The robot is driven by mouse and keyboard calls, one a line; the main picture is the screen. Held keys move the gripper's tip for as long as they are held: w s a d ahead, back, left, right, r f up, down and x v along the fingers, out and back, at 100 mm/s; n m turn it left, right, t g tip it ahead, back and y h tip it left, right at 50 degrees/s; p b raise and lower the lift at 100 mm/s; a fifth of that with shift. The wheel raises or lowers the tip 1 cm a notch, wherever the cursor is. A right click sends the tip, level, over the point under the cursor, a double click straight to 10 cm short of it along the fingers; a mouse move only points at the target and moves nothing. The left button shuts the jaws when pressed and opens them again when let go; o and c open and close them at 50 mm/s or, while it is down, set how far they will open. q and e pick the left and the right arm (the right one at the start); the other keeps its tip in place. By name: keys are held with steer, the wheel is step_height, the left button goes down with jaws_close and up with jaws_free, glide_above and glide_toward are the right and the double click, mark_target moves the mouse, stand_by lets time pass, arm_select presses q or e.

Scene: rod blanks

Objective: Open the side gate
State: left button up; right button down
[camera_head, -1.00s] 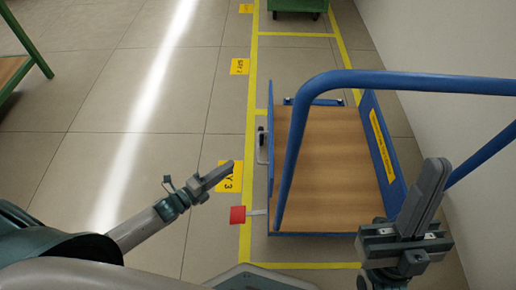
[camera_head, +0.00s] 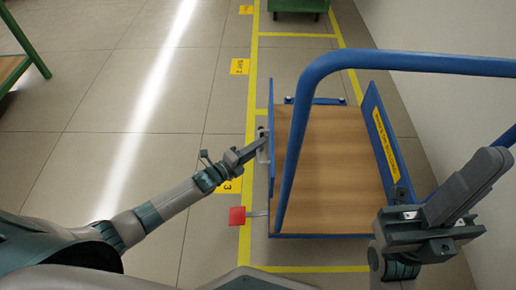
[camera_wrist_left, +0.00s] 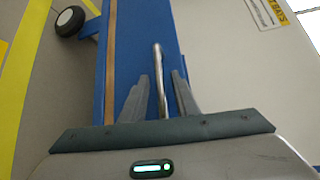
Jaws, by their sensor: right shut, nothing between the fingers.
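The blue cart has a wooden deck (camera_head: 335,165). Its side gate (camera_head: 271,105) is the thin blue panel standing upright along the deck's left edge. A grey latch plate with a handle (camera_head: 262,132) is on the gate's outer side. In the left wrist view the metal handle (camera_wrist_left: 158,75) runs between my left fingers, with a gap visible on both sides. My left gripper (camera_head: 258,145) is open at the latch; it also shows in the wrist view (camera_wrist_left: 158,88). My right gripper (camera_head: 500,158) is shut and empty, right of the cart's near end.
A blue push bar (camera_head: 420,62) arches over the deck. A red tag (camera_head: 237,215) sticks out at the cart's near left. A wall (camera_head: 440,110) stands at right. A green cart (camera_head: 299,5) is at the back. Open floor lies left of the yellow line (camera_head: 250,100).

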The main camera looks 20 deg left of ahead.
arm_select(q)
steer(key=shift+w+d, duration=0.15)
steer(key=shift+w, duration=0.1)
steer(key=shift+c, duration=0.7)
jaws_close()
steer(key=shift+f+b, duration=0.15)
steer(key=shift+b, duration=0.15)
